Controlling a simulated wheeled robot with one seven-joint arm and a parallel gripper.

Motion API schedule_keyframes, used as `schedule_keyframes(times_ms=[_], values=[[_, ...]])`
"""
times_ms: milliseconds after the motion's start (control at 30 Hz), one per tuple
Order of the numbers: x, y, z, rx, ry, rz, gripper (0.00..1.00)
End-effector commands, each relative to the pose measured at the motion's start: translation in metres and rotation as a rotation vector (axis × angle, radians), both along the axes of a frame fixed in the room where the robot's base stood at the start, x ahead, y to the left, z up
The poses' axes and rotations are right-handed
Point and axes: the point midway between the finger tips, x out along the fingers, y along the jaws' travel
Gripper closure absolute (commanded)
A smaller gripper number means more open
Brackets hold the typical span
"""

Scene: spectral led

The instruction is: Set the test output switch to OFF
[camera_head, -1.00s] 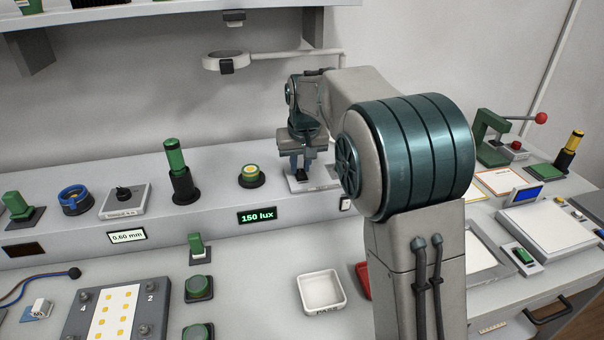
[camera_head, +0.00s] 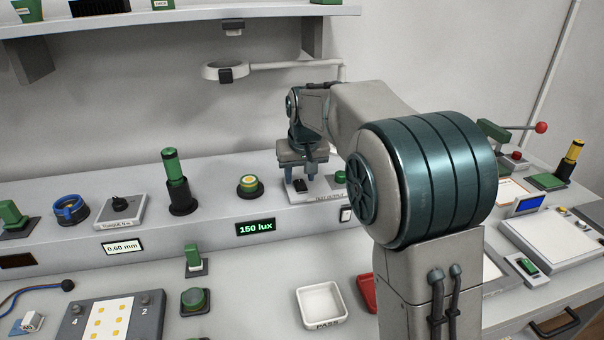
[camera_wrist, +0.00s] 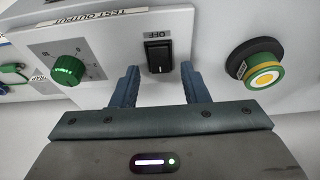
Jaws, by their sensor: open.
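The test output switch is a small black rocker (camera_wrist: 158,56) on a light grey panel (camera_wrist: 110,38), with an OFF label (camera_wrist: 157,33) beside one end. In the wrist view the rocker lies just beyond my gripper (camera_wrist: 160,84), about centred between its two blue fingertips. The fingers are apart and hold nothing. In the head view the switch (camera_head: 300,185) shows as a dark block on the test output panel (camera_head: 331,196), with my gripper (camera_head: 307,171) close above and behind it. Which way the rocker is tipped is hard to tell.
A green knob (camera_wrist: 67,70) sits on the same panel. A round green button with a yellow ring (camera_wrist: 258,66) is on the other side; it also shows in the head view (camera_head: 250,186). A lamp ring (camera_head: 225,72) hangs behind. A display (camera_head: 256,228) reads 150 lux.

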Motion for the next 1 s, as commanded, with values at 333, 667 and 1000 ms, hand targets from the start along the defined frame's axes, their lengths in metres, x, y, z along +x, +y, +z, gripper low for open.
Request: schedule_keyframes(times_ms=[333, 667, 1000], values=[[-0.018, -0.004, 0.061, 0.002, -0.007, -0.001, 0.59], [-0.038, -0.008, 0.118, 0.001, -0.003, -0.001, 0.59], [-0.042, -0.009, 0.129, 0.000, -0.001, -0.001, 0.59]])
